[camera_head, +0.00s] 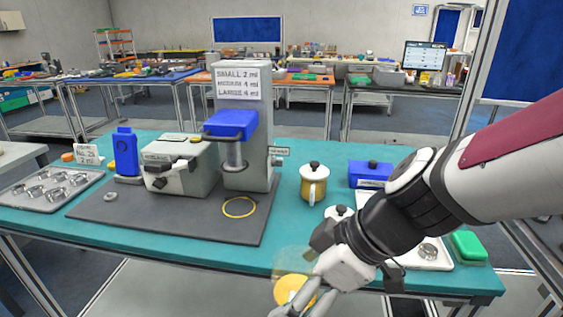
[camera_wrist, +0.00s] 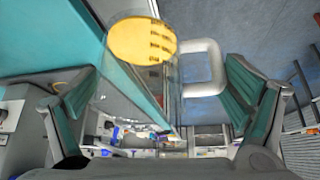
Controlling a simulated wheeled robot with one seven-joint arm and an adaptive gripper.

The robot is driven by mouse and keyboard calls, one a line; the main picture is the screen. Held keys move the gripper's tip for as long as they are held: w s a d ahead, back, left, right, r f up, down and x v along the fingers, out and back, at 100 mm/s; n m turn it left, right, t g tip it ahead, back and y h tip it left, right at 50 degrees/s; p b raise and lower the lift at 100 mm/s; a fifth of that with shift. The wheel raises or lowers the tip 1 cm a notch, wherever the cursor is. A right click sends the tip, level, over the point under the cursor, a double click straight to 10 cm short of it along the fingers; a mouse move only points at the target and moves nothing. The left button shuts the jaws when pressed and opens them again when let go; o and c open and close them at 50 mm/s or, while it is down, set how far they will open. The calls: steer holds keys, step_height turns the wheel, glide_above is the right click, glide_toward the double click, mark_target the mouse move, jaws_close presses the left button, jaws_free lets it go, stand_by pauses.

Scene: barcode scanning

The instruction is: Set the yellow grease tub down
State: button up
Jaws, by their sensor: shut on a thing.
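The yellow grease tub (camera_head: 292,290) is a clear container with a yellow round part. It is in front of the table's near edge in the head view, partly cut off by my gripper's fingers. In the wrist view the tub (camera_wrist: 143,41) shows as a yellow disc with dark marks, with clear walls and a pale loop handle (camera_wrist: 203,70). My gripper (camera_head: 308,298) is shut on the tub; its fingers (camera_wrist: 168,100) stand on either side in the wrist view. A yellow ring (camera_head: 239,207) marks the dark mat on the teal table.
A tall grey dispenser (camera_head: 240,130) with a blue head stands behind the ring. A white-lidded yellow pot (camera_head: 314,185) and blue box (camera_head: 370,174) are right of it. A metal tray (camera_head: 20,200) is at the left; a green block (camera_head: 468,245) is at the right. The front mat is clear.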

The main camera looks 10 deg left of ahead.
steer(key=w, duration=0.5)
steer(key=w+a+f+p, duration=0.1)
steer(key=w, duration=0.9)
steer(key=shift+w+a+f, duration=0.2)
steer(key=shift+a+f, duration=0.05)
steer(key=shift+a, duration=0.15)
steer(key=shift+w+f, duration=0.1)
steer(key=shift+f, duration=1.7)
steer(key=shift+f, duration=0.15)
steer(key=o, duration=0.9)
steer(key=shift+c, duration=0.2)
